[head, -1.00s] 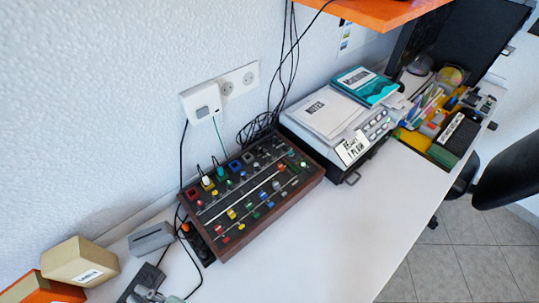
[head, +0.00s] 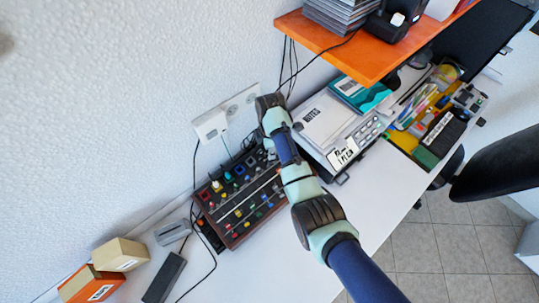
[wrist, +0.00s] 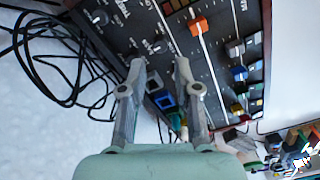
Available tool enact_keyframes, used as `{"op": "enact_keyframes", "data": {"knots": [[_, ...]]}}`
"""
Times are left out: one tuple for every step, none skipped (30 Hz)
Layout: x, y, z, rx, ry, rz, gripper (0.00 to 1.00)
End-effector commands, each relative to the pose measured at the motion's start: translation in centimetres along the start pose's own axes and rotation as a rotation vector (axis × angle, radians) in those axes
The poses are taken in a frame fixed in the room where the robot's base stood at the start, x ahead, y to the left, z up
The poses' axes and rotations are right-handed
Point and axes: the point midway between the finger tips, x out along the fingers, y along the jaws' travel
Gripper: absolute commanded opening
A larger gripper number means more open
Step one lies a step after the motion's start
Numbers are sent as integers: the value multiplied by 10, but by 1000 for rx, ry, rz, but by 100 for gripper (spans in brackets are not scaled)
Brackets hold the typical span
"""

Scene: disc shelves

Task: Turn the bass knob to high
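The mixer (head: 238,236), a dark panel in a brown wooden frame with colored knobs and sliders, lies on the white desk against the wall. My arm covers its upper right part in the head view. In the wrist view, the panel (wrist: 120,42) fills the top, with white lettering too blurred to read surely. A small silver knob (wrist: 100,17) and another small knob (wrist: 157,47) show there; I cannot tell which is the bass knob. My gripper (wrist: 160,66) is open over the panel, its two fingers apart with nothing held between them. Its fingers are hidden in the head view.
A grey device with a notes booklet (head: 325,122) stands right of the mixer. An orange shelf (head: 370,52) overhangs it. Black cables (wrist: 45,60) lie beside the panel. Boxes (head: 120,255) stand at lower left. The desk front (head: 275,270) is clear.

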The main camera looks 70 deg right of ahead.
Motion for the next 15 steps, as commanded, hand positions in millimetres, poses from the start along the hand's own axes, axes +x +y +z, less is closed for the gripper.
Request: {"op": "enact_keyframes", "data": {"knots": [[12, -1, 0, 0, 0, -4, 32], [18, -1, 0, 0, 0, -3, 32], [26, -1, 0, 0, 0, -4, 32], [32, -1, 0, 0, 0, -3, 32], [38, -1, 0, 0, 0, -3, 32], [45, -1, 0, 0, 0, -2, 32], [50, -1, 0, 0, 0, -2, 32], [55, -1, -1, 0, 0, -3, 32], [60, -1, -1, 0, 0, -1, 32], [63, -1, -1, 0, 0, -1, 32], [65, -1, -1, 0, 0, -1, 32], [67, -1, -1, 0, 0, 0, 32], [68, 0, -1, 0, 0, 1, 32], [69, 0, -1, 1, 0, 1, 32], [69, 0, -1, 1, 0, 1, 32]]}}
